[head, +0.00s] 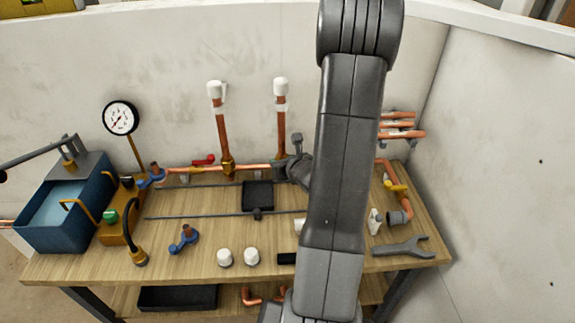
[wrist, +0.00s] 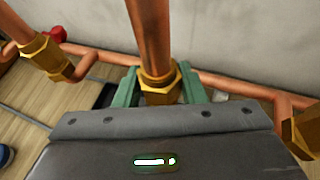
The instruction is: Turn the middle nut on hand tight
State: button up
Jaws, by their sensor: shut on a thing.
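The middle nut (wrist: 158,88) is a brass hex nut at the foot of an upright copper pipe (wrist: 150,30). My gripper (wrist: 160,80) has one green finger on each side of it and is shut on it. In the head view my gripper (head: 283,171) is at the foot of the second upright pipe (head: 281,120), which has a white cap. The nut itself is hard to make out there. The left nut (wrist: 38,56) sits on its own pipe. Another brass nut (wrist: 305,130) shows at the right edge of the wrist view.
The horizontal copper pipe (head: 195,169) runs along the wall. A red-handled valve (head: 204,160), a black square block (head: 257,194), white caps (head: 224,257) and a spanner (head: 404,248) are on the bench. A blue tank (head: 65,225) and a gauge (head: 120,118) stand left. My arm hides the bench's right middle.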

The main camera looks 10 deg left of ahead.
jog(key=shift+f+m+t+h+b, duration=0.1)
jog(key=shift+m+t+h+b, duration=0.4)
jog(key=shift+b, duration=0.8)
jog(key=o, duration=0.9)
jog(key=p+v, duration=0.2)
jog(key=v, duration=0.8)
jog(key=shift+w, duration=0.1)
